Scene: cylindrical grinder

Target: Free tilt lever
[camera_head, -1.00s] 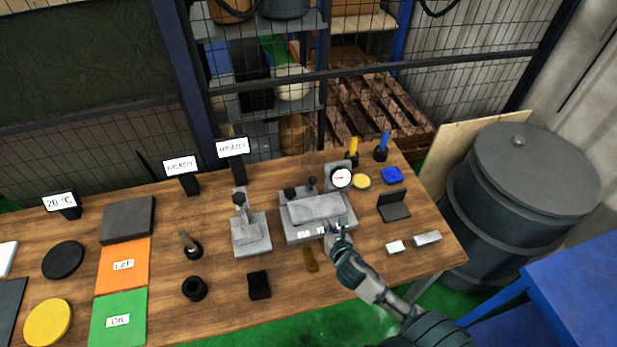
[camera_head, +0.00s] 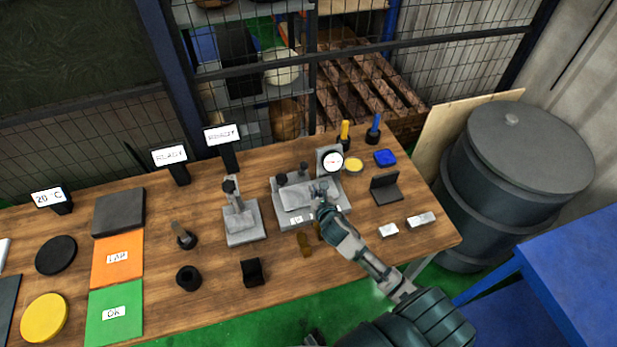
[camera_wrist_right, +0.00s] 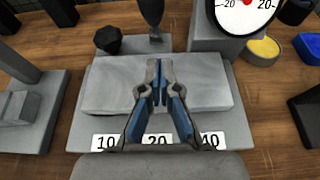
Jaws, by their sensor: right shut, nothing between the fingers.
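A grey fixture (camera_head: 284,221) stands on the wooden bench, with labels along its front edge; in the right wrist view its base (camera_wrist_right: 85,125) carries 10, 20 and 40 labels. A flat grey block (camera_wrist_right: 205,82) lies on it. Behind the block are a black faceted knob (camera_wrist_right: 108,40) and a dark upright handle (camera_wrist_right: 152,12) on a small grey foot. I cannot tell which one is the tilt lever. My right gripper (camera_head: 319,188) is over the block, its blue-padded fingers (camera_wrist_right: 160,68) shut and empty, short of the knob and handle. Whether it touches the block is unclear. My left gripper is not in view.
A dial gauge (camera_head: 332,162) stands at the fixture's back right. A second grey fixture (camera_head: 242,222) with an upright handle is to its left. A black angled stand (camera_head: 386,189) and small pale blocks (camera_head: 421,220) lie to the right. Bare wood separates several of these items.

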